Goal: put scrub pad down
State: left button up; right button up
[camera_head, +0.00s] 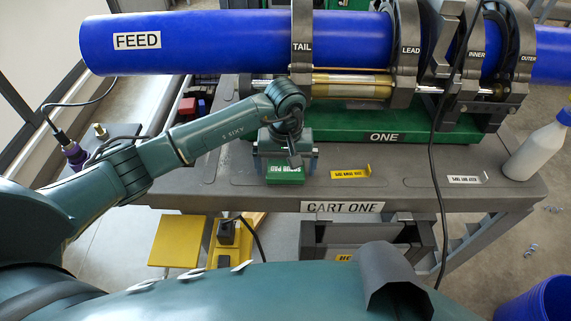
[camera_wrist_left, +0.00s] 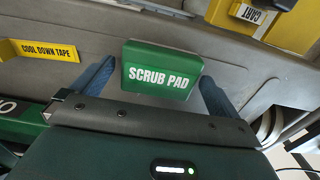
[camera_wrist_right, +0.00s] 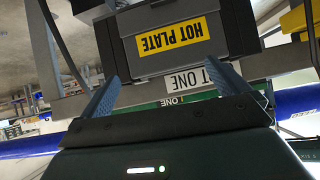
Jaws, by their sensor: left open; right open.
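The green scrub pad (camera_head: 286,171) lies on the grey top of cart one (camera_head: 225,184), near its front edge. It also shows in the left wrist view (camera_wrist_left: 160,72), between my left gripper's two blue fingers. My left gripper (camera_head: 287,158) is open just above and behind the pad in the head view. The fingers look apart from the pad's sides. My right gripper (camera_wrist_right: 176,85) is open and empty in the right wrist view, facing a grey box labelled hot plate (camera_wrist_right: 165,42). It cannot be made out in the head view.
A yellow cool down tape holder (camera_head: 350,173) and a white-labelled holder (camera_head: 466,179) lie right of the pad. A white bottle (camera_head: 541,148) stands at the cart's right end. The green-based clamp machine (camera_head: 385,132) holds a blue pipe (camera_head: 235,40) behind. A black cable hangs over the front edge.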

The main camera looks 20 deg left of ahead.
aim_at(286, 169)
pick_arm(q)
jog(key=shift+r+p, duration=0.3)
jog(key=shift+p, duration=0.1)
notch_tip(286, 169, up, 4)
jog(key=shift+r+b, duration=0.2)
jog(key=shift+b, duration=0.55)
notch_tip(286, 169, up, 7)
jog(key=b, duration=0.1)
jog(key=shift+r, duration=0.15)
pick_arm(e)
jog(key=shift+w+a, duration=0.4)
jog(key=shift+s+f, duration=0.2)
jog(key=shift+f, duration=0.05)
